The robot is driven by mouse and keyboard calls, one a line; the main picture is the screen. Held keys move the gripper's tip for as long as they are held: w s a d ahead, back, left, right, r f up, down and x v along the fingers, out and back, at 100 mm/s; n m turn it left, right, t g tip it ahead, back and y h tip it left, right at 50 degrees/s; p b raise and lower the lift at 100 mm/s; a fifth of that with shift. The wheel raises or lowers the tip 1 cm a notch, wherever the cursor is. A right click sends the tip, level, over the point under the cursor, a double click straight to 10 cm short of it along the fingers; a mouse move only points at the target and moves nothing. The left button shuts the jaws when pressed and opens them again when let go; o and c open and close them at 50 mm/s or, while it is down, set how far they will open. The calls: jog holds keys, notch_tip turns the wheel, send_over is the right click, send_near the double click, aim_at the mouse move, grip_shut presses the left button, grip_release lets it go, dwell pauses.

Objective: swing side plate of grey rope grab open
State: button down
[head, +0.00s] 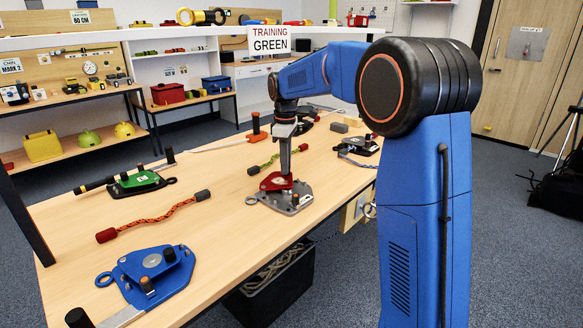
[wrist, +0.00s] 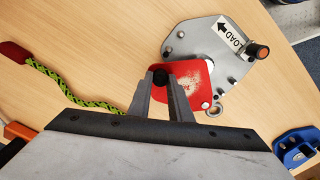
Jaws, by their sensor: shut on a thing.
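The grey rope grab (head: 293,208) lies flat on the wooden bench, and it fills the upper right of the wrist view (wrist: 185,38). Its body carries a white LOAD label with an arrow and a black-and-orange knob at the right corner. Its worn red side plate (wrist: 192,84) covers only part of the body and juts past its edge toward my gripper; it also shows in the head view (head: 270,183). My gripper (wrist: 163,80) points down with its fingers shut on the black knob (wrist: 160,75) of the red plate.
A green rope (wrist: 75,95) lies close left of the grab. A blue grab (head: 150,272), a green grab (head: 138,183) and an orange rope (head: 155,220) lie elsewhere on the bench. A black bin (head: 270,290) stands below the front edge. Bare wood surrounds the grab.

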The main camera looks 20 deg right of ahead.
jog(key=w+a+n, duration=0.1)
jog(key=n, duration=0.1)
jog(key=w+a+n, duration=0.1)
jog(key=shift+w+a+n, duration=0.2)
jog(key=shift+w+n, duration=0.15)
jog(key=shift+n, duration=0.05)
jog(key=shift+w+a+n, duration=0.45)
jog(key=shift+a+n, duration=0.25)
jog(key=shift+n, duration=0.2)
jog(key=shift+w+a+n, duration=0.2)
jog(key=shift+a+n, duration=0.3)
jog(key=shift+n, duration=0.1)
jog(key=shift+w+a+n, duration=0.2)
jog(key=shift+a+n, duration=0.3)
jog(key=shift+n, duration=0.1)
jog(key=shift+w+a+n, duration=0.2)
jog(key=shift+a+n, duration=0.8)
jog(key=shift+n, duration=0.1)
jog(key=shift+a, duration=0.1)
jog(key=c, duration=1.6)
grip_release()
